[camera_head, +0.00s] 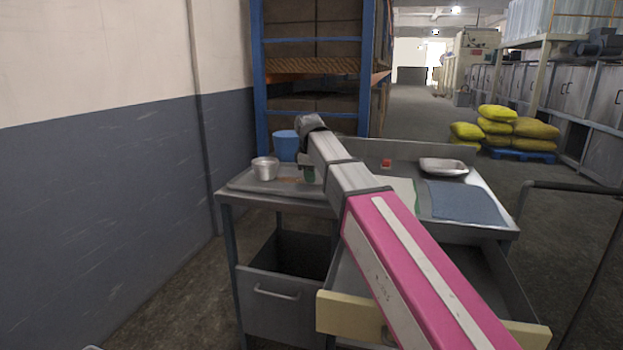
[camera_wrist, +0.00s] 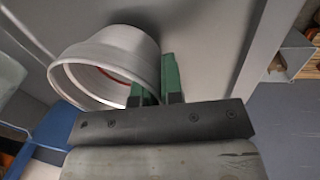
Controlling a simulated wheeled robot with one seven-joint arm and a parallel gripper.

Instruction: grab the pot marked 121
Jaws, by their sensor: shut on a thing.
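My gripper (camera_head: 308,174) is at the back left of the metal table, mostly behind my arm in the head view. In the wrist view its green fingers (camera_wrist: 156,88) are shut on the wall of a silver metal pot (camera_wrist: 118,44), near the rim. The pot's open mouth faces lower left, with a red line inside. In the head view a small silver pot (camera_head: 265,169) stands on a tray, left of my gripper. I cannot tell whether it is the held one. No number 121 is readable.
A blue container (camera_head: 286,146) stands behind the silver pot. The tray (camera_head: 245,183) lies on the table's left side. A metal dish (camera_head: 444,166), a small red object (camera_head: 386,162) and a blue-grey mat (camera_head: 468,205) are at right. A blue-framed rack (camera_head: 259,90) stands behind.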

